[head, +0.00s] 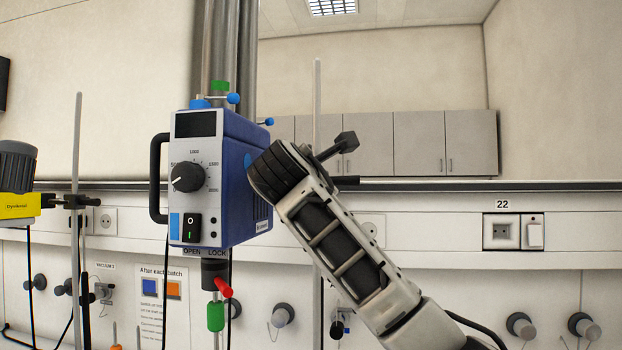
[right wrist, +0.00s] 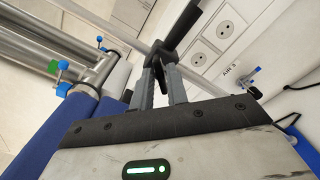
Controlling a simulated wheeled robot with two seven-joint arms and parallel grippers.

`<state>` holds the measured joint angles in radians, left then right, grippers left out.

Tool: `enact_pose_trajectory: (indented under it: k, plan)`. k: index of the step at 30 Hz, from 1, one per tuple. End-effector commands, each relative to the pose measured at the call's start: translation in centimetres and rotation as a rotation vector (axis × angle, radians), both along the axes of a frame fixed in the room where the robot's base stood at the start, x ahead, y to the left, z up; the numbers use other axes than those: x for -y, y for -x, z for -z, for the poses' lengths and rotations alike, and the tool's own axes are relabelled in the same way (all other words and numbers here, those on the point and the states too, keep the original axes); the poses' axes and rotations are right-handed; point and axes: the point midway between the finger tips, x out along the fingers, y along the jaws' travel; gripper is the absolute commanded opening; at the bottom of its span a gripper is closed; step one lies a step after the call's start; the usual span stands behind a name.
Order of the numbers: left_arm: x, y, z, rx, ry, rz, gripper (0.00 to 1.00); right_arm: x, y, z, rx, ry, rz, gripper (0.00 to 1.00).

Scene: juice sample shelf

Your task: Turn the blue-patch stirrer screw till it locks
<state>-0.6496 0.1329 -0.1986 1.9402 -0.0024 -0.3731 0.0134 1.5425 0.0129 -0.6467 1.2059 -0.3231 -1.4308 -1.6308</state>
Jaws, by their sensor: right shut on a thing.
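The blue stirrer (head: 240,175) with a white front stands left of centre in the head view. A blue patch (head: 174,226) is on its front, beside the black switch. OPEN and LOCK are printed below the front, above a red lever (head: 223,287). My right gripper reaches to the stirrer's right side; its fingers are hidden behind my wrist in the head view. In the right wrist view my right gripper (right wrist: 161,75) is shut on a black screw or clamp handle (right wrist: 168,54). A black clamp part (head: 340,146) shows just beyond my wrist. My left gripper is not in view.
A thin upright rod (head: 318,100) stands behind my right wrist. A yellow stirrer (head: 18,205) on its own rod (head: 76,150) is at the left edge. A wide metal column (head: 222,50) rises behind the blue stirrer. Wall sockets (head: 502,232) are at the right.

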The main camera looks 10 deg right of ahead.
Motion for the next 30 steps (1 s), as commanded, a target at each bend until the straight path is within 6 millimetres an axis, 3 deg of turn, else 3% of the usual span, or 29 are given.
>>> enact_pose_trajectory:
  k: [18,30]
  plan:
    - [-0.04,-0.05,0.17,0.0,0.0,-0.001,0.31,0.05,0.05,0.33,0.216,-0.52,-0.001,0.0]
    - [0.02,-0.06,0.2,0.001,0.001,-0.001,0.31,0.11,0.07,0.39,0.296,-0.711,0.0,0.0]
